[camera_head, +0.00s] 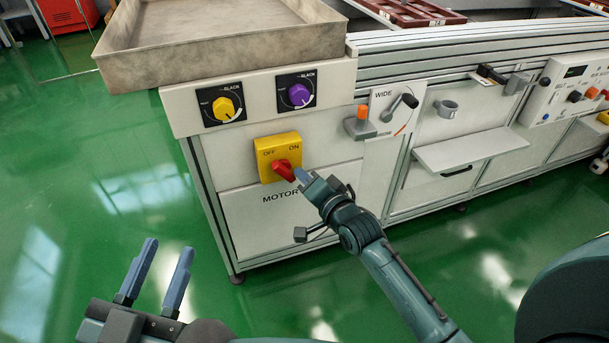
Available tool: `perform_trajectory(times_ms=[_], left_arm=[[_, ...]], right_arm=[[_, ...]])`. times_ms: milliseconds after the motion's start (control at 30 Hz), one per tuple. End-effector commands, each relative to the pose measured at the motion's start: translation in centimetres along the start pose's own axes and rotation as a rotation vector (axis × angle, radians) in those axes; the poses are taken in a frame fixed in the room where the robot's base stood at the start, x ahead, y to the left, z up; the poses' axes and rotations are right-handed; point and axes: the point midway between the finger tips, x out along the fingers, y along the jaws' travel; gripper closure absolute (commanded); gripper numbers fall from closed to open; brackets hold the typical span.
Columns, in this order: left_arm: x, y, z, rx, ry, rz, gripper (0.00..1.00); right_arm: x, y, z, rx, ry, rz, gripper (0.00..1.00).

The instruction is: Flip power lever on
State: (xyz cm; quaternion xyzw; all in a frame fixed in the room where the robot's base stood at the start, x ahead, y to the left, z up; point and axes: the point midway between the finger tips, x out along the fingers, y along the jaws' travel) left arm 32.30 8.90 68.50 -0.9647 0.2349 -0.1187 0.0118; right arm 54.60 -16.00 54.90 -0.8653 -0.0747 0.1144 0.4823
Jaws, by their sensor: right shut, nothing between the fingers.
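The power lever is a red rotary handle (285,170) on a yellow box (266,148) marked OFF and ON, above the word MOTOR on the conveyor's white front panel. The handle slants down to the right from the box's middle. My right gripper (301,178) is shut and empty. Its fingertips are just right of the red handle, at or very close to its end; I cannot tell whether they touch. My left gripper (164,271) is open and empty, low at the left over the green floor.
Yellow (224,109) and purple (299,95) knobs sit above the yellow box. An orange-topped lever (362,118) and a black-knobbed crank (404,104) are to the right. A shelf (468,148) juts out farther right. A grey metal tray (222,48) overhangs above. Floor at left is clear.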

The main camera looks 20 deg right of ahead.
Motion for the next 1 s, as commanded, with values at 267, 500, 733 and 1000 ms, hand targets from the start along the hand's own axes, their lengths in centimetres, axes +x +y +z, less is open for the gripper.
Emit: perform_trajectory(times_ms=[267, 500, 733, 1000], left_arm=[[-0.1, -0.1, 0.16, 0.008, -0.011, -0.003, 0.64], [-0.13, -0.12, 0.33, 0.014, -0.019, -0.004, 0.64], [-0.11, -0.17, 0.43, 0.019, -0.025, -0.007, 0.64], [-0.09, -0.25, 0.06, 0.03, -0.026, -0.01, 0.64]], right_arm=[[-0.03, 0.18, 0.11, 0.044, 0.0, -0.009, 1.0], [-0.11, 0.3, 0.23, 0.091, 0.0, -0.02, 1.0], [-0.29, 0.49, 0.44, 0.143, -0.001, -0.032, 1.0], [-0.87, 0.69, 0.87, 0.236, -0.002, -0.055, 1.0]])
